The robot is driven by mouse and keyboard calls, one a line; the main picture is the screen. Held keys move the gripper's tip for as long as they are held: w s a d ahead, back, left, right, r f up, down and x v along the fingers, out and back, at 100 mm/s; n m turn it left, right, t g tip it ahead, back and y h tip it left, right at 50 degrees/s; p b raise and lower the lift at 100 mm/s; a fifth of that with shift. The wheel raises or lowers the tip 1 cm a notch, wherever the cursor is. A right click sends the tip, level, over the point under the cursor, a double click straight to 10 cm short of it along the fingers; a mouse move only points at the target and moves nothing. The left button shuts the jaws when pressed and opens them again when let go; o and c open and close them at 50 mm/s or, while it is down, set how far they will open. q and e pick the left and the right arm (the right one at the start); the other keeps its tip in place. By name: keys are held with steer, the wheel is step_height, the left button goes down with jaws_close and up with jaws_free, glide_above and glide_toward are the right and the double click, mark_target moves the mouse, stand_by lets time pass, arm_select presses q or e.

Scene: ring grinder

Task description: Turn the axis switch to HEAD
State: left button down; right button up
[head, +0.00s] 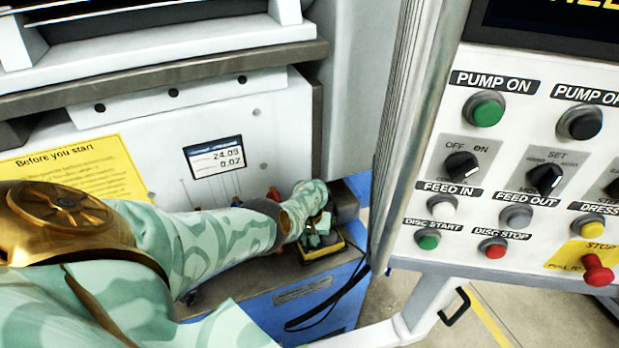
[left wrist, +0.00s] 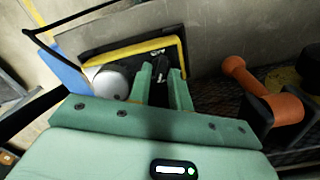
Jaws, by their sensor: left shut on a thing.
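My left gripper (head: 318,228) reaches down to a small black panel with a yellow border (head: 322,253) on the blue base, right of the white machine front. In the left wrist view the two green fingers (left wrist: 161,88) are shut on a small dark knob (left wrist: 160,72), which I take to be the axis switch. The black face and its yellow edge (left wrist: 165,46) lie around it. The fingers cover most of the knob, and I cannot read its labels or pointer position. My right gripper is not in view.
An orange lever (left wrist: 236,67) stands right of the fingers in the wrist view. A rounded metal knob (left wrist: 110,82) sits close on their left. The control panel with its green PUMP ON button (head: 487,112) fills the head view's right. A black cable (head: 325,312) hangs over the blue base.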

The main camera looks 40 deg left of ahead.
arm_select(q)
steer(key=shift+d+m, duration=0.15)
steer(key=shift+m, duration=2.05)
steer(key=c, duration=1.5)
jaws_free()
steer(key=shift+f, duration=0.1)
steer(key=shift+w, duration=0.1)
